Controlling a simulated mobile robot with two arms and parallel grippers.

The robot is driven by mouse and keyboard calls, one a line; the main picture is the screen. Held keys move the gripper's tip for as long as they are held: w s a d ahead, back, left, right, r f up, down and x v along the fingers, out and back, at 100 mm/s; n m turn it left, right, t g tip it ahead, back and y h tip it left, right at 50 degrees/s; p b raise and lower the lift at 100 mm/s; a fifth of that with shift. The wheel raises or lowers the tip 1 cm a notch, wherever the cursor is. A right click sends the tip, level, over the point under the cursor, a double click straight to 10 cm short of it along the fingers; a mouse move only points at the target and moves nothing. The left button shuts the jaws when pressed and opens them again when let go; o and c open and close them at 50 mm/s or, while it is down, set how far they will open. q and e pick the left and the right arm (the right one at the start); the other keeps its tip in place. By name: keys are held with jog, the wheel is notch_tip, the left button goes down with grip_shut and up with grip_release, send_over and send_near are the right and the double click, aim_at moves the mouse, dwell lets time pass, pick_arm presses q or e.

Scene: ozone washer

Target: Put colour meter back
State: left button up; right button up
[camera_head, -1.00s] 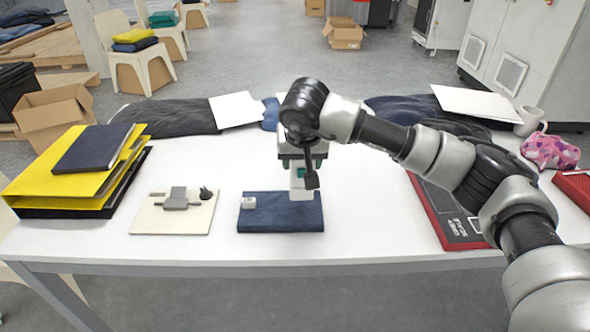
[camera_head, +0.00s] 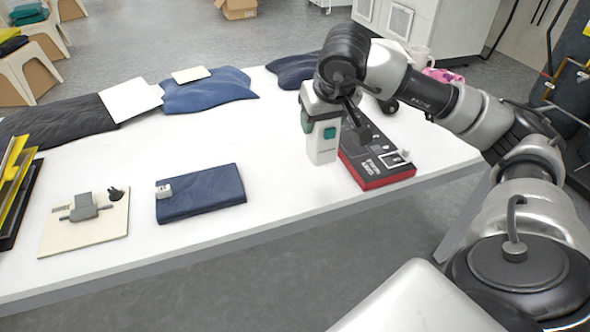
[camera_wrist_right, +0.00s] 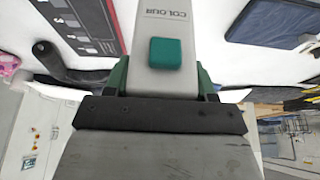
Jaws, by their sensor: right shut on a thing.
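The colour meter (camera_head: 322,148) is a pale grey body with a teal button and green side parts. My right gripper (camera_head: 320,100) is shut on its upper end and holds it roughly upright, seemingly above the table. In the head view it is just left of the black and red box. In the right wrist view the meter (camera_wrist_right: 165,20) reaches away from the gripper (camera_wrist_right: 160,108), with "COLOUR" lettering and the teal button showing. The gripper's fingers are largely hidden. My left gripper is out of view.
The black and red box (camera_head: 364,167) lies on the white table (camera_head: 270,150). A folded blue cloth (camera_head: 205,195) with a small white block lies further left, then a cream board (camera_head: 95,232) with a grey device. Dark cloths (camera_head: 205,92) line the back. The table's middle is clear.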

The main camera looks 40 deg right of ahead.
jog(key=s+d, duration=0.3)
jog(key=d, duration=0.2)
jog(key=w+a+f, duration=0.1)
jog(key=w+f, duration=0.2)
jog(key=w+a+f, duration=0.2)
jog(key=w+f, duration=0.1)
jog(key=w, duration=0.1)
jog(key=w+a+f, duration=0.2)
jog(key=w+f, duration=0.1)
jog(key=shift+w+a+f, duration=0.15)
jog(key=shift+w, duration=0.1)
jog(key=shift+f, duration=0.35)
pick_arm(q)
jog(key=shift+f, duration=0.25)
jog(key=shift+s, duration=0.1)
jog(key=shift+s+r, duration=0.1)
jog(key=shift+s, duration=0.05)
pick_arm(e)
jog(key=o, duration=1.2)
